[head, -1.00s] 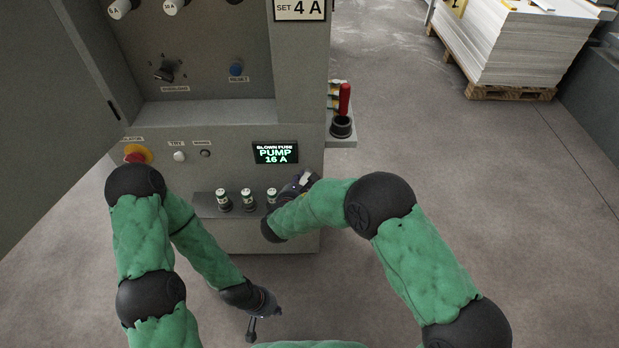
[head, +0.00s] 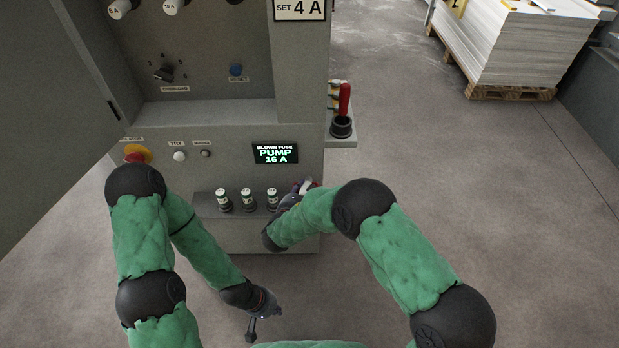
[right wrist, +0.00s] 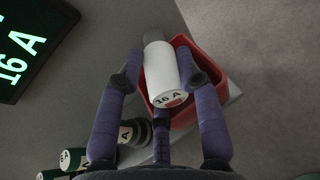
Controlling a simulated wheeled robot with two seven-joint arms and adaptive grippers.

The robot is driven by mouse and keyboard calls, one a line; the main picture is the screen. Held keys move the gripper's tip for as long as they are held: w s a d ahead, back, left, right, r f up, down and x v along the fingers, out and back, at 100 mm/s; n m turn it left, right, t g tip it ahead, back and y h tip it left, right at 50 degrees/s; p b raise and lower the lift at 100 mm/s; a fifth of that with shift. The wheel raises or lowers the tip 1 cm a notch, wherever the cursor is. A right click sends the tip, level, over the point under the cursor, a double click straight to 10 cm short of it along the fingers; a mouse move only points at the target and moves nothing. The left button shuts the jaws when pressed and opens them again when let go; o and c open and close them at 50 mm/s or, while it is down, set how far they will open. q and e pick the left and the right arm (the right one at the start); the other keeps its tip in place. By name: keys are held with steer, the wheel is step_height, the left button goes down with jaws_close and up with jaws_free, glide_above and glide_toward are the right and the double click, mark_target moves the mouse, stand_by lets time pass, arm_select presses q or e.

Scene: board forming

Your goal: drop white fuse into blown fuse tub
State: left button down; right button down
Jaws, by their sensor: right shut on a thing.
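The white fuse (right wrist: 163,76), marked 16 A with a grey cap, is between the fingers of my right gripper (right wrist: 160,78) in the right wrist view. That gripper is shut on it. A red tub (right wrist: 188,42) lies below and behind the fuse in that view; the fuse overlaps its opening, and its inside is largely hidden. In the head view my right gripper (head: 303,188) is at the right end of the fuse shelf, and the tub is mostly hidden there. My left gripper (head: 265,314) is low in front of the cabinet, empty, with its fingers apart.
Three fuses (head: 247,199) stand upright on the cabinet's shelf (head: 207,205), left of my right gripper. A screen (head: 275,153) reads BLOWN FUSE PUMP 16 A. A red-handled tool (head: 344,100) stands in a black holder on a side ledge.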

stand_by(0.3)
steer(key=c, duration=0.7)
jaws_free()
steer(key=shift+c, duration=0.2)
steer(key=v, duration=1.2)
